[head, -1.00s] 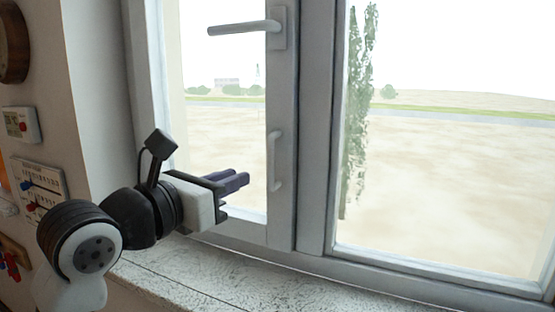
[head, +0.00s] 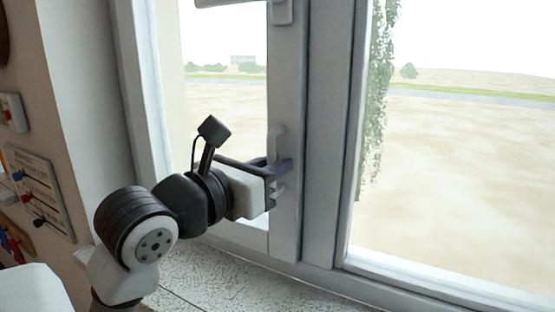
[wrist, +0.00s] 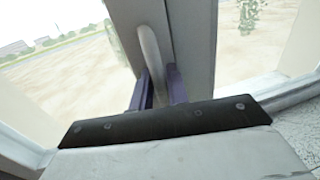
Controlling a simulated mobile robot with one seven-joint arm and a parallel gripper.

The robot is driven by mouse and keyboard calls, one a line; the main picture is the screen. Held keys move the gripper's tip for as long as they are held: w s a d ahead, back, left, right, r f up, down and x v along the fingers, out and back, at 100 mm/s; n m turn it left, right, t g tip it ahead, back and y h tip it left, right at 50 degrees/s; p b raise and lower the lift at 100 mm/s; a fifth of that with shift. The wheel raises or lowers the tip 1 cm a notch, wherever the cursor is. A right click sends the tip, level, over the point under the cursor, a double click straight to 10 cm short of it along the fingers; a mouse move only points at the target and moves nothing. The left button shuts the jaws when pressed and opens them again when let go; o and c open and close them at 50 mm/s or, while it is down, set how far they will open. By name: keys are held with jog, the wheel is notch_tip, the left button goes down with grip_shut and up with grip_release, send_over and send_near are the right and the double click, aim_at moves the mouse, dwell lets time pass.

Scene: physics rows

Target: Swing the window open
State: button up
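The window's left sash carries a slim white vertical pull handle (head: 277,145) on its right stile; it also shows in the wrist view (wrist: 149,48). My gripper (head: 273,166) is at this handle, about at its middle or lower part. In the wrist view my gripper's purple fingers (wrist: 160,88) lie one on each side of the handle. Little gap shows, and I cannot tell whether they press on it. A grey lever handle (head: 283,10) sits higher on the stile, cut by the top edge. The sash (head: 287,218) looks flush with the frame.
A speckled stone sill (head: 215,280) runs below the window. A fixed-looking right pane (head: 450,170) adjoins the central post. On the left wall hang a panel with coloured parts (head: 40,190) and a small white device (head: 12,112).

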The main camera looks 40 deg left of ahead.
grip_shut()
dwell(0.3)
